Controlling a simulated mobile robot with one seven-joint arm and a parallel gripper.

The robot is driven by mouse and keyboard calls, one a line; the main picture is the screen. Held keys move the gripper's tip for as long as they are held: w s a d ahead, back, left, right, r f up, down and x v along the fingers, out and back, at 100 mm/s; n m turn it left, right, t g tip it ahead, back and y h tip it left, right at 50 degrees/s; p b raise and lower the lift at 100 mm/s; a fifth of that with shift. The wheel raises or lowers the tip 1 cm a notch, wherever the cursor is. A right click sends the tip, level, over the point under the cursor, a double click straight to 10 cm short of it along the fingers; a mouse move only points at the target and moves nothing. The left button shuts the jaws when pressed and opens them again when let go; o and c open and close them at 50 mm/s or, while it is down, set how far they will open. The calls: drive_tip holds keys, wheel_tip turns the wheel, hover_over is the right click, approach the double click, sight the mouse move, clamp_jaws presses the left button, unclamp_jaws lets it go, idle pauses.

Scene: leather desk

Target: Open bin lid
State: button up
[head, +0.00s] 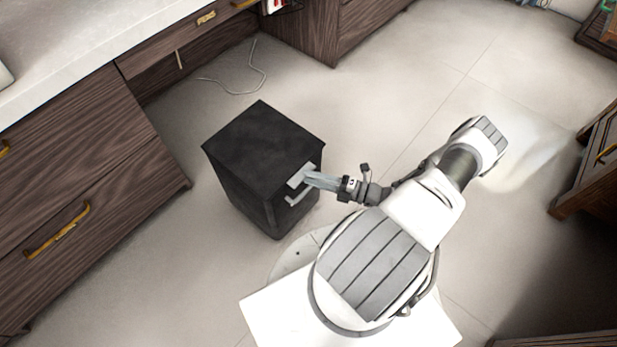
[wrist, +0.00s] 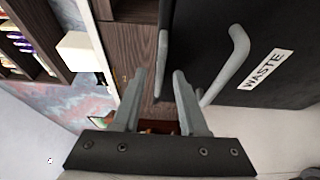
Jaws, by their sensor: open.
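The black waste bin (head: 262,150) stands upright on the floor, and its flat lid (head: 258,142) lies closed on top. A grey handle (head: 297,197) is on its front near the upper edge. In the wrist view the bin front (wrist: 290,28) fills the upper right, with a white WASTE label (wrist: 265,69) beside the curved grey handle (wrist: 238,45). My gripper (head: 309,179) is at the bin's upper front edge, close to the handle. In the wrist view my gripper (wrist: 160,75) has its fingers apart; a pale bar shows between and beyond them. Contact cannot be told.
Dark wood drawers (head: 75,190) under a pale worktop (head: 60,45) stand left of the bin. A thin cable (head: 245,75) lies on the floor behind it. Another wood cabinet (head: 590,165) is at the right edge. The tiled floor (head: 390,110) behind and right of the bin is clear.

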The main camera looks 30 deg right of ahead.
drive_tip(key=shift+x, duration=0.85)
clamp_jaws()
idle(0.8)
